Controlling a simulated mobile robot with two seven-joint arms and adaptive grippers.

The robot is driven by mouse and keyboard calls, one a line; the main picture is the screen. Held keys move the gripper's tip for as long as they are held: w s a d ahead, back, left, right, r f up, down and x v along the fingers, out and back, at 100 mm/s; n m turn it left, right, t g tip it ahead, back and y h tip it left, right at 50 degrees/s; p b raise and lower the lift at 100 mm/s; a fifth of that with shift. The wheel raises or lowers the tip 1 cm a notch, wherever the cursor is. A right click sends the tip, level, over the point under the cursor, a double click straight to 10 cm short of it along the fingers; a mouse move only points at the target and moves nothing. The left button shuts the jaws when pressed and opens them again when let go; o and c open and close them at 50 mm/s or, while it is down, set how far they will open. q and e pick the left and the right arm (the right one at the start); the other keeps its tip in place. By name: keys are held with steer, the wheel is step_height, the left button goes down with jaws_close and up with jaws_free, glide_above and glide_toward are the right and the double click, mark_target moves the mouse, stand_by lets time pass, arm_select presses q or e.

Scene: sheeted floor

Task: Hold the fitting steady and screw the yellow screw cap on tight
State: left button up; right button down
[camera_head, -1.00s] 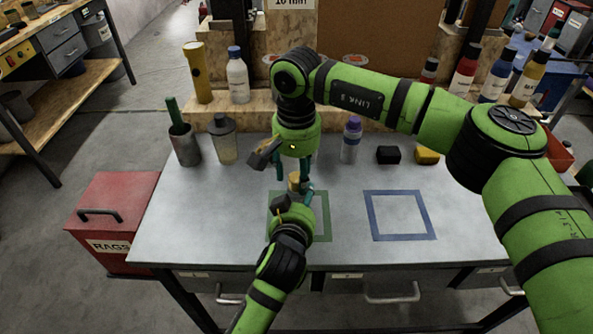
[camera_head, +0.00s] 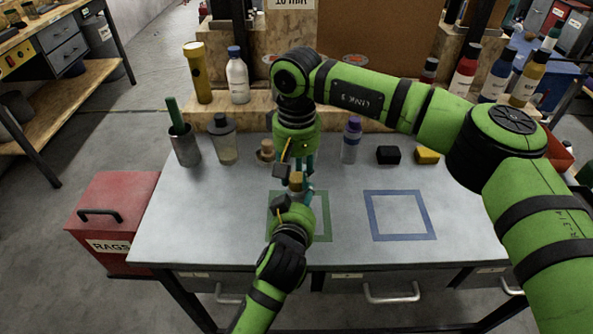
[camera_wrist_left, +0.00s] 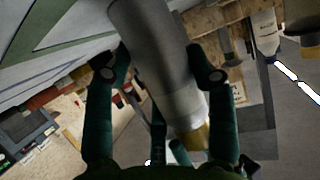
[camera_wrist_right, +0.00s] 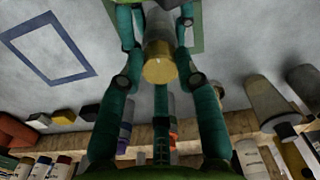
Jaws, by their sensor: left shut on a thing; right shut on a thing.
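The grey cylindrical fitting (camera_wrist_left: 155,45) stands over the green square outline (camera_head: 325,238) and is mostly hidden in the head view. My left gripper (camera_wrist_left: 155,72) is shut around its body, one finger on each side. The yellow screw cap (camera_wrist_right: 158,70) sits at the top end of the fitting, in line with it; it also shows in the head view (camera_head: 295,181) and the left wrist view (camera_wrist_left: 196,138). My right gripper (camera_wrist_right: 158,82) comes from above and is shut on the cap. Whether a gap is left under the cap, I cannot tell.
A blue square outline (camera_head: 432,238) on the bare table lies to the right. Along the back stand a cup (camera_head: 185,150), a grey-capped container (camera_head: 224,145), a purple-capped bottle (camera_head: 350,145), a black block (camera_head: 388,155) and a yellow block (camera_head: 427,156).

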arm_select(q)
steer(key=shift+f, duration=0.1)
arm_select(e)
steer(key=m, duration=0.5)
steer(key=shift+m, duration=0.3)
steer(key=m, duration=0.8)
steer(key=shift+m, duration=0.4)
steer(key=m, duration=0.5)
steer(key=c, duration=0.8)
jaws_free()
steer(key=shift+c, duration=0.8)
